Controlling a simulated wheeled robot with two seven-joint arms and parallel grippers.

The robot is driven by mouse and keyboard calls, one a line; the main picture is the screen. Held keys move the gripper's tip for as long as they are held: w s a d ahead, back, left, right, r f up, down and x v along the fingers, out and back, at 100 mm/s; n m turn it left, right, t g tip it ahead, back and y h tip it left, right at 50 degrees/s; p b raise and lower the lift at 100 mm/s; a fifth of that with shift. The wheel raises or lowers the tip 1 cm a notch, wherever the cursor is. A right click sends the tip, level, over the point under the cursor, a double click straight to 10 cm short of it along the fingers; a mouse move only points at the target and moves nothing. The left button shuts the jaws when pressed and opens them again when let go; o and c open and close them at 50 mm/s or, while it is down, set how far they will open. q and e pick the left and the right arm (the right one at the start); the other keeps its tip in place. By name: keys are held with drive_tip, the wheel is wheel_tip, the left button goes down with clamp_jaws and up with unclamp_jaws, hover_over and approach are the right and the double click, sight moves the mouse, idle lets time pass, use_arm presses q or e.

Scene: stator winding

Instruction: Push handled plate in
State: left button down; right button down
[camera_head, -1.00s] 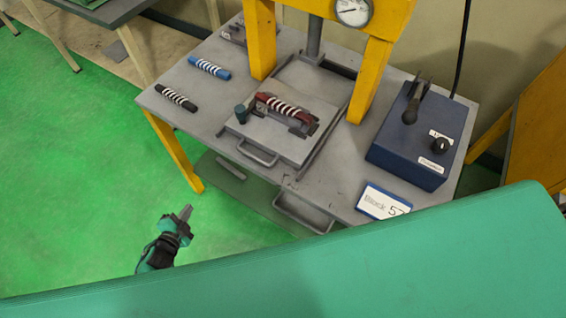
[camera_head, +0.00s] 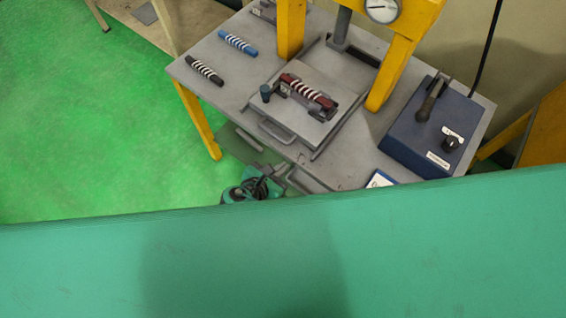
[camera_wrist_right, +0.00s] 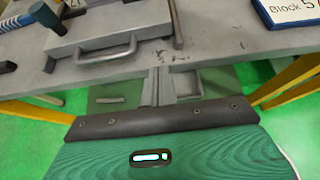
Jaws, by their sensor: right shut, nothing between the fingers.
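The handled plate (camera_head: 312,129) is a flat grey plate on the table, in front of the yellow press frame. Its bar handle (camera_head: 275,135) faces the near edge. A dark red piece with white stripes (camera_head: 308,91) and a dark teal knob (camera_head: 265,93) are on the plate. The plate's handle also shows at the upper left of the right wrist view (camera_wrist_right: 108,50). My right gripper (camera_head: 277,174) is shut and empty, just off the table's near edge, below and apart from the handle. Its fingertips are hard to make out. My left gripper is not in view.
The yellow press frame (camera_head: 393,72) stands behind the plate. A blue control box (camera_head: 412,140) is at right. Blue-striped (camera_head: 238,43) and black-striped (camera_head: 205,72) pieces lie at left. A white "Block" sign (camera_wrist_right: 292,8) is near the front edge. Green floor lies open at left.

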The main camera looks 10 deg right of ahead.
sight(309, 145)
drive_tip(key=p+x, duration=0.1)
drive_tip(key=x, duration=0.6)
drive_tip(key=shift+w+d+p, duration=0.15)
drive_tip(key=shift+d+p, duration=0.1)
drive_tip(key=shift+p, duration=0.05)
drive_tip(key=shift+w+d+r+p, duration=0.1)
drive_tip(key=shift+w+d+p, duration=0.45)
drive_tip(key=shift+w+d, duration=0.75)
drive_tip(key=shift+w, duration=0.05)
